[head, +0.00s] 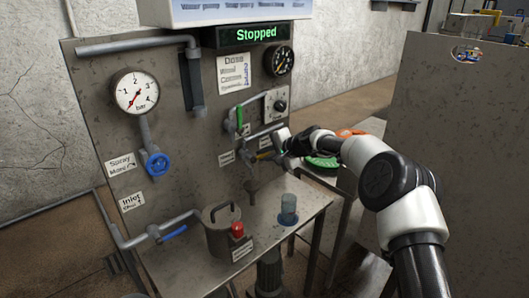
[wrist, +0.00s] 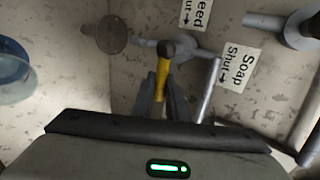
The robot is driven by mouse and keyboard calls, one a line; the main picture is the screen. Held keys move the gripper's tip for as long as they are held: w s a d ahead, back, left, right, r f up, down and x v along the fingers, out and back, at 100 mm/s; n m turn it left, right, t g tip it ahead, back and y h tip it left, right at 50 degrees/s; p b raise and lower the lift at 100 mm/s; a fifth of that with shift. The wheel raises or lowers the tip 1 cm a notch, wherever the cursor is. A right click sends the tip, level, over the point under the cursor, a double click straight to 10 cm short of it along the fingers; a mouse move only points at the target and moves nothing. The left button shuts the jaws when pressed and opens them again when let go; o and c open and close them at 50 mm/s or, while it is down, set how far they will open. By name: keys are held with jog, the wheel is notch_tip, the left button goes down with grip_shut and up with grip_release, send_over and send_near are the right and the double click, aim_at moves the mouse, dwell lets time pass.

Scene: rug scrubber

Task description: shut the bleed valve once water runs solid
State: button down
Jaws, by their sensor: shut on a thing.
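My gripper (head: 277,150) is at the panel's right part, shut on the yellow lever (head: 264,156) of a small valve. In the wrist view the yellow lever (wrist: 161,82) stands between my two fingers (wrist: 162,100). A label ending in "eed / Shut" (wrist: 187,13) and a "Soap / Shut" label (wrist: 239,65) are near this valve. A pipe runs from the valve toward a round funnel mouth (wrist: 112,35). The funnel (head: 252,187) also shows in the head view. I see no running water at this size. The display (head: 253,34) reads "Stopped".
A green lever (head: 239,118) is above left of my gripper. A pressure gauge (head: 135,91), blue wheel (head: 157,163) and blue inlet lever (head: 173,232) are at left. A lidded pot (head: 218,235) and clear cup (head: 288,208) stand on the bench (head: 285,238). A large cabinet (head: 465,130) is at right.

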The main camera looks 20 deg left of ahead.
jog(key=shift+s+f, duration=0.1)
dwell(0.3)
jog(key=c, duration=1.7)
grip_release()
jog(key=shift+a, duration=0.1)
jog(key=shift+c, duration=0.2)
jog(key=shift+d+r, duration=0.3)
jog(key=shift+d, duration=0.1)
jog(key=v, duration=1.6)
jog(key=shift+s+d, duration=0.15)
jog(key=shift+s, duration=0.1)
